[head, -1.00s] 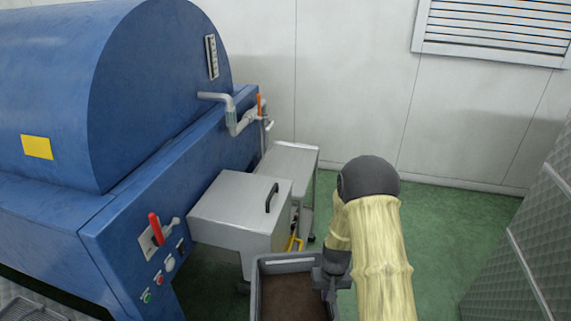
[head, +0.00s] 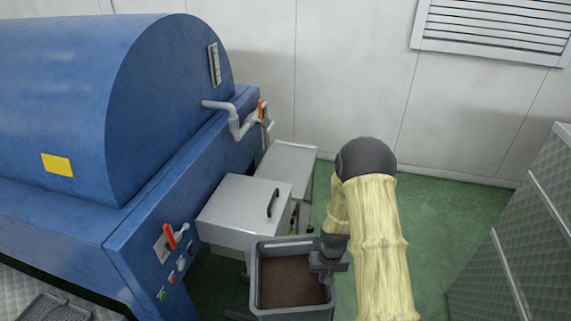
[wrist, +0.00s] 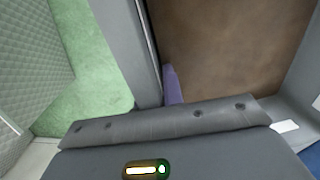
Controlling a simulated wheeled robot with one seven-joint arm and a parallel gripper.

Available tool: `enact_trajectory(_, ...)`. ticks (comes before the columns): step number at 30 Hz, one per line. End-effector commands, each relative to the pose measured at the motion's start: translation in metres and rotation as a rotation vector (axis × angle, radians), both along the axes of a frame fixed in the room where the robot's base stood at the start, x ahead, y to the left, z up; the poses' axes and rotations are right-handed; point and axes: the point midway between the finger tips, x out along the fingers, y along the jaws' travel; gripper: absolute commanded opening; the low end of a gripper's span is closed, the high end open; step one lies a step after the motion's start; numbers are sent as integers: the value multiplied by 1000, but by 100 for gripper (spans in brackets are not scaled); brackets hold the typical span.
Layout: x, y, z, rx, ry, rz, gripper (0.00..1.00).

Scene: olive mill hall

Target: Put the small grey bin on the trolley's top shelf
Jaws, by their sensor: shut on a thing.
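The small grey bin (head: 262,313) is in front of me at the lower middle of the head view, with brown material (head: 292,281) in it. My gripper (head: 326,266) is shut on the bin's right wall. In the wrist view the bin's wall (wrist: 140,50) runs up from the gripper, with the brown contents (wrist: 230,45) to its right. The fingertips are mostly hidden there. The trolley (head: 290,157) stands beyond the bin, behind a steel box, against the blue machine's end. Its pale top shelf looks bare where it shows; the near part is hidden.
A steel box with a black handle (head: 240,205) stands between the bin and the trolley. The large blue machine (head: 150,120) fills the left, with a pipe and valve (head: 240,120) near the trolley. A quilted metal panel (head: 525,230) stands at the right. Green floor (head: 440,215) is open behind my arm.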

Motion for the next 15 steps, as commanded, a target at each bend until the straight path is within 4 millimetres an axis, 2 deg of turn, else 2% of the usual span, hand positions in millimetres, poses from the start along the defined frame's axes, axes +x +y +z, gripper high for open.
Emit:
enact_trajectory(1, 1, 0, 14, 1, -3, -1, 0)
enact_trajectory(4, 0, 0, 21, 1, -4, -1, 0)
enact_trajectory(15, 0, 1, 23, 2, -4, 0, 0)
